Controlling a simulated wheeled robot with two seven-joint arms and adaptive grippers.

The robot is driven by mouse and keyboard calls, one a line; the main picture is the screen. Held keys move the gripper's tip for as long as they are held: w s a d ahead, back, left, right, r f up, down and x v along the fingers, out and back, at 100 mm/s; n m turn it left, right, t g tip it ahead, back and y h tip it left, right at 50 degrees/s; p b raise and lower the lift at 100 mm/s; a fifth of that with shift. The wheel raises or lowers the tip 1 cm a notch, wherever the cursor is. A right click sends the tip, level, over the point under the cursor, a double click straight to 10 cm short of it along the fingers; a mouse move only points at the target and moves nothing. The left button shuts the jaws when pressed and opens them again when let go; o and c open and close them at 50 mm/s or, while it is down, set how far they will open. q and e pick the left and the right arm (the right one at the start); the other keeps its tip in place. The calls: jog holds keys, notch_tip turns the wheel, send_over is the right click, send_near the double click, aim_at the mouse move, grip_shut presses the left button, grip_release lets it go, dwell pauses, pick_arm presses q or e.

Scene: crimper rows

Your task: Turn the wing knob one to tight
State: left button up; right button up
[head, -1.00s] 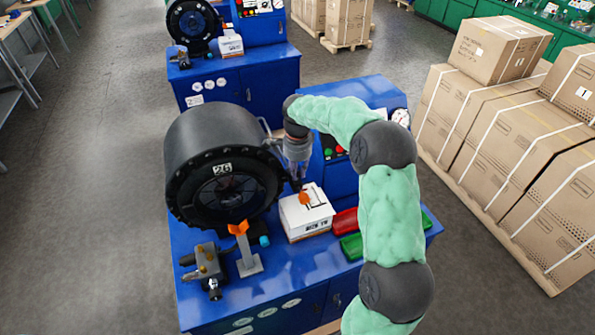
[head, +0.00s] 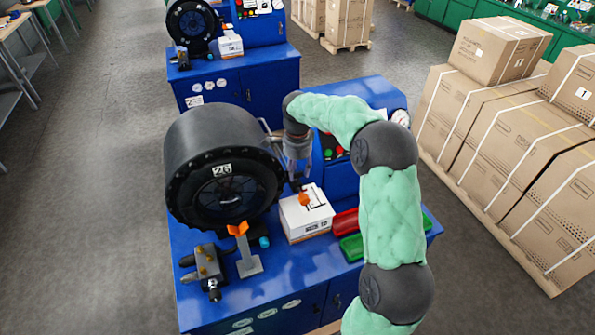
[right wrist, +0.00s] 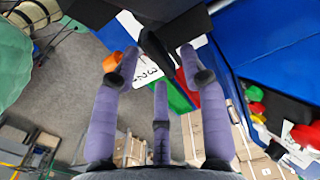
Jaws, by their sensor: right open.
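An orange two-winged knob (head: 238,229) stands on a grey upright with a flat foot, at the front of the blue bench. A second orange part (head: 304,199) shows in front of the white box; its wings cannot be made out. It also shows in the right wrist view (right wrist: 112,61), beside the left finger. Which one is wing knob one I cannot tell. My right gripper (head: 297,186) is open, above and just behind this second orange part. In the right wrist view its fingers (right wrist: 159,62) are spread, with a black bar between them. My left gripper is out of view.
A large black drum-like machine marked 26 (head: 225,165) stands left of my right gripper. A white box (head: 307,222), a red tray (head: 345,222) and a green tray (head: 352,247) lie nearby. A grey fitting (head: 208,268) sits front left. Strapped cartons (head: 480,135) stand right.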

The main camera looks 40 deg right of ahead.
aim_at(298, 173)
notch_tip(298, 173, up, 11)
dwell(0.4)
dwell(0.5)
